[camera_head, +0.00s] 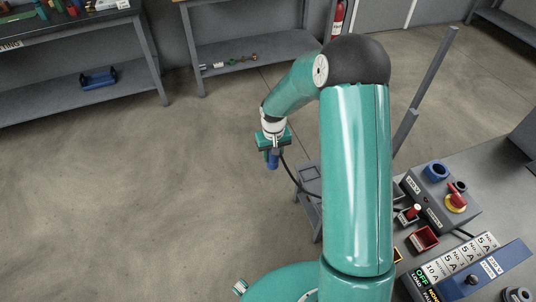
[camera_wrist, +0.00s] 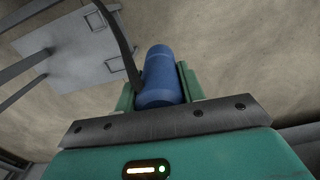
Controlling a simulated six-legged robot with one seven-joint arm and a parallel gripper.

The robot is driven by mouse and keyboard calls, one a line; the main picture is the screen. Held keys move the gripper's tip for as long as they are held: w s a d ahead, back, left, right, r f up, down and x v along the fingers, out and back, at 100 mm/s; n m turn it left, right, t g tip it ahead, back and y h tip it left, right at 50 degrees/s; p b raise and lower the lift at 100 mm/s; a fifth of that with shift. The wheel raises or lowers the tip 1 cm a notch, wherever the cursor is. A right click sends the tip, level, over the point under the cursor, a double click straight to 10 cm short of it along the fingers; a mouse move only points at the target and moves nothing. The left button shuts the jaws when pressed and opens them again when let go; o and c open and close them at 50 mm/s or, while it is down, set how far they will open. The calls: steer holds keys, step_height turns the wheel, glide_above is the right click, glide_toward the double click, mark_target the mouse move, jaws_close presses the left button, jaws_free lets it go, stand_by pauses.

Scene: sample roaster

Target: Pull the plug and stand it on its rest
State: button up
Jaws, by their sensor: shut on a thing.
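My gripper (camera_head: 272,152) is shut on a blue plug (camera_head: 273,161) and holds it in the air over open floor. In the wrist view the blue plug (camera_wrist: 158,78) sits between the green fingers, with a black cable (camera_wrist: 125,45) running beside it. In the head view the cable runs right toward the bench. I cannot tell which fixture is the plug's rest.
The bench at right also bears a red open tray (camera_head: 424,239) and a blue-topped panel (camera_head: 485,275). Grey shelved tables stand behind. The floor at left is clear.

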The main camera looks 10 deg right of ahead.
steer(key=s+d+r+n, duration=0.1)
steer(key=s+d+n, duration=0.2)
steer(key=d, duration=0.8)
steer(key=s+d+r+n, duration=0.1)
steer(key=s+d+n, duration=0.2)
steer(key=d, duration=0.8)
steer(key=s+d+r+n, duration=0.2)
steer(key=s+d+n, duration=0.5)
steer(key=s+d, duration=0.6)
steer(key=d, duration=0.4)
steer(key=shift+s+d, duration=0.35)
steer(key=shift+d, duration=0.05)
steer(key=shift+f, duration=2.85)
steer(key=shift+f, duration=0.45)
steer(key=shift+f, duration=0.35)
steer(key=shift+f, duration=1.15)
